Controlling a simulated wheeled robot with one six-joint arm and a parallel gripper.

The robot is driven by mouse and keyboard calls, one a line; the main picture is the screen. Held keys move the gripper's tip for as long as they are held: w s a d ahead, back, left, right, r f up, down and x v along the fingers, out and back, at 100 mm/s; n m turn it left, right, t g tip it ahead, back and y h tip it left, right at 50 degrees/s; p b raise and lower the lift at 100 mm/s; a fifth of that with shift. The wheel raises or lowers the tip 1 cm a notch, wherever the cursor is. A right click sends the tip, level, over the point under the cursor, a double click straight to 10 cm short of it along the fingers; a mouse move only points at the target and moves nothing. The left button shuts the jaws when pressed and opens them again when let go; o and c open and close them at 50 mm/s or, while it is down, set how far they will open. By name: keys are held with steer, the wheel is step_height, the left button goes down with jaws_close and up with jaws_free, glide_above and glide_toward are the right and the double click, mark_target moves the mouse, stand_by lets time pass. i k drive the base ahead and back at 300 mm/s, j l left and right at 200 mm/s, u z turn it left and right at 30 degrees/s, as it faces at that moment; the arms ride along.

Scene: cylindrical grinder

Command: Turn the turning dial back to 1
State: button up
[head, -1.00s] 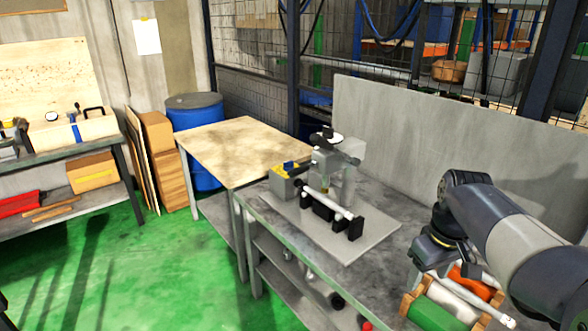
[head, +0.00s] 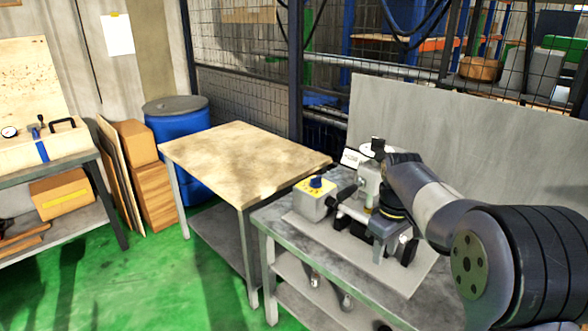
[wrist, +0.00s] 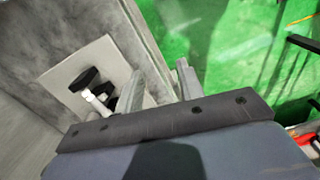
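The turning dial is a blue knob (head: 316,182) on the yellow top of a small grey box (head: 313,205), at the left end of the grinder. The number it points to is too small to read. My gripper (head: 393,250) is to the right of the dial, in front of the grinder (head: 367,190), and hides part of it. In the wrist view my gripper (wrist: 160,82) has its two fingers apart with nothing between them. The dial does not show clearly in the wrist view.
The grinder stands on a light base plate (head: 308,229) on a grey metal bench (head: 272,228). A wooden-topped table (head: 240,160) adjoins it on the left. A grey panel (head: 450,145) stands behind. The green floor (head: 150,285) in front is clear.

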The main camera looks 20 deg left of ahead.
mark_target(315, 182)
steer(key=i+j, duration=0.15)
steer(key=j, duration=0.15)
steer(key=i+j, duration=0.15)
steer(key=j, duration=0.2)
steer(key=i+j+z, duration=0.1)
steer(key=j, duration=0.2)
steer(key=i+j, duration=0.2)
steer(key=j, duration=0.15)
steer(key=i+j, duration=0.15)
steer(key=j, duration=0.2)
steer(key=i+z, duration=0.1)
steer(key=i, duration=0.55)
